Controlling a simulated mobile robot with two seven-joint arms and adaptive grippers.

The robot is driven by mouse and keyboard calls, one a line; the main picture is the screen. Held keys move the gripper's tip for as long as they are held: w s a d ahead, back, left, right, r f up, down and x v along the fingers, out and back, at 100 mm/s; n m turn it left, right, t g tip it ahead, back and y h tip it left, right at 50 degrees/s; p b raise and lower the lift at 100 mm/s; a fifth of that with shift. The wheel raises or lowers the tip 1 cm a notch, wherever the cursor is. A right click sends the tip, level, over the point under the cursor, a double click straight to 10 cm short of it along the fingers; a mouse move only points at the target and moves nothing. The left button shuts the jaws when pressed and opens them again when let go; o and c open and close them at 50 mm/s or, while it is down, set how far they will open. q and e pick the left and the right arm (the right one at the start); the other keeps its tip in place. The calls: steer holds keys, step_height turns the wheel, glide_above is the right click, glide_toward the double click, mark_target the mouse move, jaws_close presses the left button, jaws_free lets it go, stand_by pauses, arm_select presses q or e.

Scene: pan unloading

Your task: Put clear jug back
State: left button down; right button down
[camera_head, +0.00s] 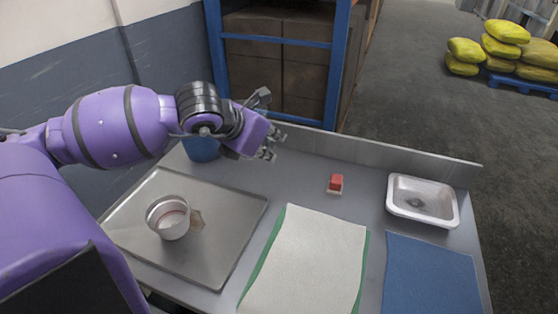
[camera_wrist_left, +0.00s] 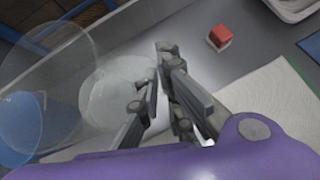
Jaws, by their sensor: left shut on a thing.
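My left gripper (camera_head: 271,145) is over the back of the grey table, left of the red-and-white block. In the left wrist view its fingers (camera_wrist_left: 159,78) are close together, shut on the clear jug (camera_wrist_left: 112,92). The jug is see-through, with a pale round outline beside the fingers. In the head view I cannot make out the jug against the arm and table. Whether it touches the table I cannot tell. My right gripper is not in view.
A metal tray (camera_head: 222,252) holds a small metal pot (camera_head: 170,225). A blue container (camera_head: 201,149) stands behind my arm. The red-and-white block (camera_head: 336,183), a white cloth (camera_head: 318,255), a blue mat (camera_head: 430,275) and a white basin (camera_head: 447,205) lie to the right.

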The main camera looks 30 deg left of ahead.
arm_select(q)
steer(key=w+f, duration=0.2)
steer(key=w+a+f, duration=0.1)
steer(key=w+f, duration=0.3)
steer(key=shift+a+f, duration=0.1)
steer(key=shift+a, duration=0.2)
step_height(320, 180, down, 3)
steer(key=shift+w+f, duration=0.15)
steer(key=shift+f, duration=0.15)
steer(key=c, duration=2.4)
jaws_free()
steer(key=shift+f+b, duration=0.15)
steer(key=shift+b, duration=0.15)
steer(key=o, duration=0.5)
